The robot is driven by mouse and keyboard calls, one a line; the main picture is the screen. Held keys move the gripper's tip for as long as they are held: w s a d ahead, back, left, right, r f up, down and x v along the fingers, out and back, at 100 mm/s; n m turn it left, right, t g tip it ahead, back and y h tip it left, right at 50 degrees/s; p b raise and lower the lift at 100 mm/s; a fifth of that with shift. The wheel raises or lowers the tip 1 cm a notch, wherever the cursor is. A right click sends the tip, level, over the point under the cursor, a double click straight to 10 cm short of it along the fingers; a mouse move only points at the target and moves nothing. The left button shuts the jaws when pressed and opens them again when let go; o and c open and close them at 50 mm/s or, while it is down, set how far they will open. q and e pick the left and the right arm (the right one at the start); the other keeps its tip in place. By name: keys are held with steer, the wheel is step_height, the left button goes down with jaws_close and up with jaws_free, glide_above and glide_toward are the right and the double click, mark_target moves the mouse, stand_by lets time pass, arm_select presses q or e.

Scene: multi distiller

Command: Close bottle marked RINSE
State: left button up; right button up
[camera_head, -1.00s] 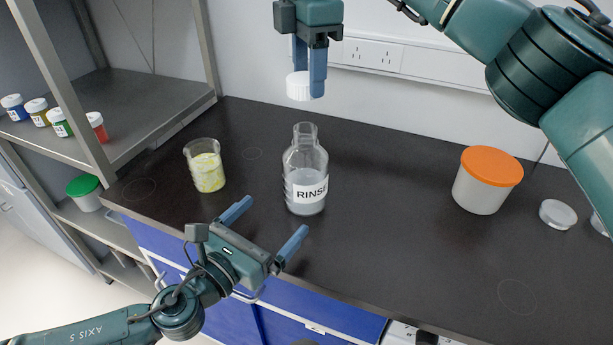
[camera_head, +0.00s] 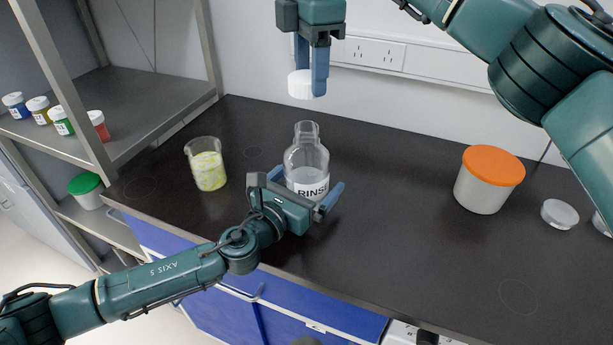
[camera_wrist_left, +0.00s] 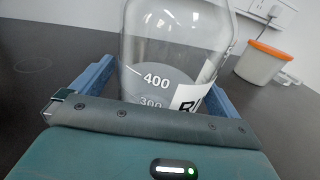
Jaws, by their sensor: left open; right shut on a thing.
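The clear glass bottle marked RINSE (camera_head: 307,160) stands upright on the dark bench with its neck uncovered and greyish liquid inside. My left gripper (camera_head: 305,190) is open at the front of the bottle, low down, with a finger on either side. In the left wrist view the bottle (camera_wrist_left: 172,60) fills the space between the blue fingers; I cannot tell whether they touch it. My right gripper (camera_head: 311,84) is shut on a white ribbed cap (camera_head: 300,85) and holds it in the air above the bottle's mouth, with a clear gap between.
A beaker of yellow material (camera_head: 208,170) stands left of the bottle. A white tub with an orange lid (camera_head: 488,180) and a grey lid (camera_head: 559,214) are at the right. Small jars (camera_head: 61,121) stand on the left shelf. The bench between bottle and tub is clear.

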mark_target(310, 125)
arm_select(q)
steer(key=shift+c, duration=0.2)
steer(key=c, duration=1.4)
steer(key=shift+o, duration=0.2)
arm_select(e)
steer(key=shift+f, duration=2.5)
